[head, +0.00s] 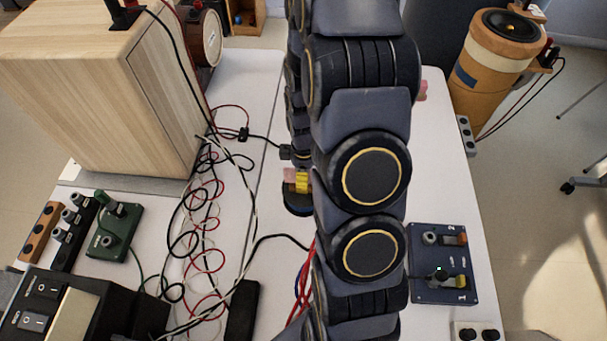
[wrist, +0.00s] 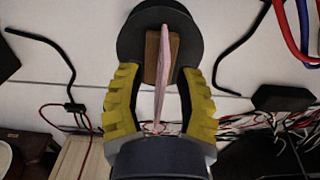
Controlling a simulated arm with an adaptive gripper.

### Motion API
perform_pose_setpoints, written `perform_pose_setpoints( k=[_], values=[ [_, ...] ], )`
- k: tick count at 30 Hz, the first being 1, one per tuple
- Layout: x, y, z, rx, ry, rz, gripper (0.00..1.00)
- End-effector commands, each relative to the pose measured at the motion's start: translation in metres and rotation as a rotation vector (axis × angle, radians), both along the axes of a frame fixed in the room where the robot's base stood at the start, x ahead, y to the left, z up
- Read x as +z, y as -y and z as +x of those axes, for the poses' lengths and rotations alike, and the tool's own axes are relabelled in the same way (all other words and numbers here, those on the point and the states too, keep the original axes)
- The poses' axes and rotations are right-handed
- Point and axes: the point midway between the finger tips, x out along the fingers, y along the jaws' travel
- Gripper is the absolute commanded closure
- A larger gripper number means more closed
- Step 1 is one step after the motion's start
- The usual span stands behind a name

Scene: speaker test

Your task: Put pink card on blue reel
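The pink card (wrist: 163,75) shows almost edge-on in the wrist view, between the two yellow fingers of my gripper (wrist: 158,72). Gaps show on both sides of the card, and the fingers stand apart from it. Behind the card is a dark round reel (wrist: 130,38) with a brown part (wrist: 151,58) at its middle; I cannot tell exactly where card and reel touch. In the head view, my arm hides much of this. There the card (head: 289,174) shows as a small pink patch beside a yellow finger of my gripper (head: 302,183), above the dark reel (head: 296,207) with a bluish edge.
A wooden speaker cabinet (head: 75,90) stands on the left. Tangled cables (head: 205,230) lie beside it. A dark blue switch box (head: 440,290) is right of my arm. A small pink thing (head: 422,90) shows partly behind my arm. Free white table lies between cables and arm.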

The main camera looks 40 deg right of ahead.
Motion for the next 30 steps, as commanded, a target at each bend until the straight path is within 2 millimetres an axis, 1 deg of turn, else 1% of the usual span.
perform_pose_setpoints(
  k=[5, 12, 16, 18, 23, 26, 29, 30],
  values=[
    [0.022, 0.0, 0.001, 0.001, 0.003, -0.001, 0.66],
    [0.071, 0.0, 0.001, 0.0, 0.006, -0.002, 0.66],
    [0.095, 0.0, 0.001, 0.0, 0.005, -0.002, 0.66],
    [0.105, 0.001, 0.002, 0.0, 0.008, -0.004, 0.66],
    [0.119, -0.001, 0.001, -0.001, 0.002, -0.001, 0.66],
    [0.13, -0.012, -0.003, -0.032, -0.004, -0.002, 0.66],
    [0.15, -0.039, -0.014, -0.111, -0.022, -0.005, 0.66],
    [0.159, -0.054, -0.022, -0.159, -0.033, -0.005, 0.66]
  ],
)
